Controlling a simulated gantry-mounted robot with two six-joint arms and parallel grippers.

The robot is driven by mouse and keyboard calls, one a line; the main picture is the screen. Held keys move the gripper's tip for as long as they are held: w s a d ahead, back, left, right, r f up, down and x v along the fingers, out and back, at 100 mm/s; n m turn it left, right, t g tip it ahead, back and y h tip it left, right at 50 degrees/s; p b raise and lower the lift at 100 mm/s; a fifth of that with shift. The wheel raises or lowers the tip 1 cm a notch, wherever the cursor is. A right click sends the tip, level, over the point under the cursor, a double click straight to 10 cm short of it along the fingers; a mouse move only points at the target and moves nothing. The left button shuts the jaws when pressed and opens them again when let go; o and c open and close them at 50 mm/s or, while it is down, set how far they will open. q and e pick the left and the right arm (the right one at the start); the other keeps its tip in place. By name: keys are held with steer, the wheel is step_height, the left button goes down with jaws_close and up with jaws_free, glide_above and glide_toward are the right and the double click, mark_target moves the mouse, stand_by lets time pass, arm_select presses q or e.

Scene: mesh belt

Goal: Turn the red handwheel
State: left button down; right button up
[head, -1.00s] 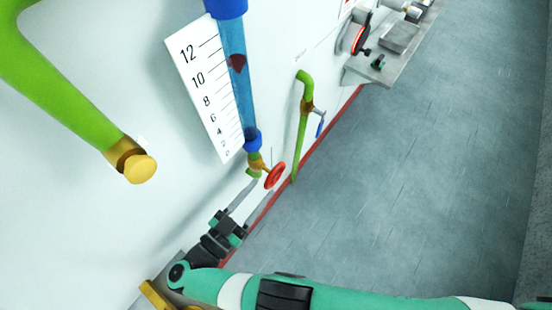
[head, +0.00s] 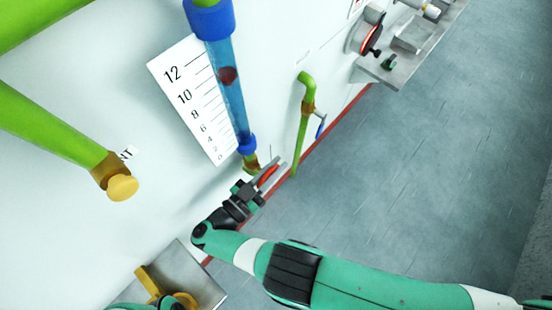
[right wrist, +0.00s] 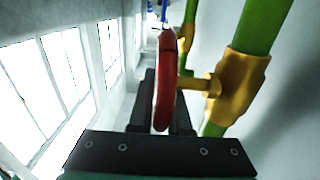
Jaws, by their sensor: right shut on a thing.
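The red handwheel (head: 267,176) sits on a brass valve (head: 250,163) at the foot of the blue sight tube. My right gripper (head: 264,174) is at the wheel and partly hides it. In the right wrist view the wheel (right wrist: 166,85) stands edge-on between the two dark fingers of my gripper (right wrist: 163,105), which is shut on its rim. The wheel's stem runs right to the brass valve body (right wrist: 238,85) on a green pipe. My left gripper does not show.
The blue tube (head: 224,80) stands beside a numbered scale (head: 190,98) on the white wall. A green pipe with a blue lever (head: 320,127) is just to the right. A thick green pipe (head: 50,125) with a yellow end is left. Grey floor (head: 430,170) lies open at right.

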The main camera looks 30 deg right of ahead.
mark_target(262, 180)
jaws_close()
steer(key=y+p, duration=0.1)
steer(key=p, duration=0.2)
steer(key=y+p, duration=0.2)
steer(key=p, duration=0.1)
steer(key=g+y+p, duration=0.1)
steer(key=p, duration=0.3)
steer(key=shift+d+f+y, duration=0.1)
steer(key=shift+d+y, duration=0.2)
steer(key=shift+f+y+p, duration=0.25)
steer(key=shift+y+p, duration=0.05)
steer(key=shift+p, duration=0.15)
steer(key=shift+f, duration=0.35)
steer(key=o, duration=0.7)
jaws_free()
steer(key=shift+c, duration=0.2)
steer(key=b+v, duration=0.1)
steer(key=v, duration=1)
steer(key=shift+w+r+b, duration=0.1)
steer(key=shift+w+b, duration=0.1)
steer(key=shift+b, duration=0.15)
steer(key=shift+s+a+r, duration=0.1)
steer(key=shift+a+r, duration=0.1)
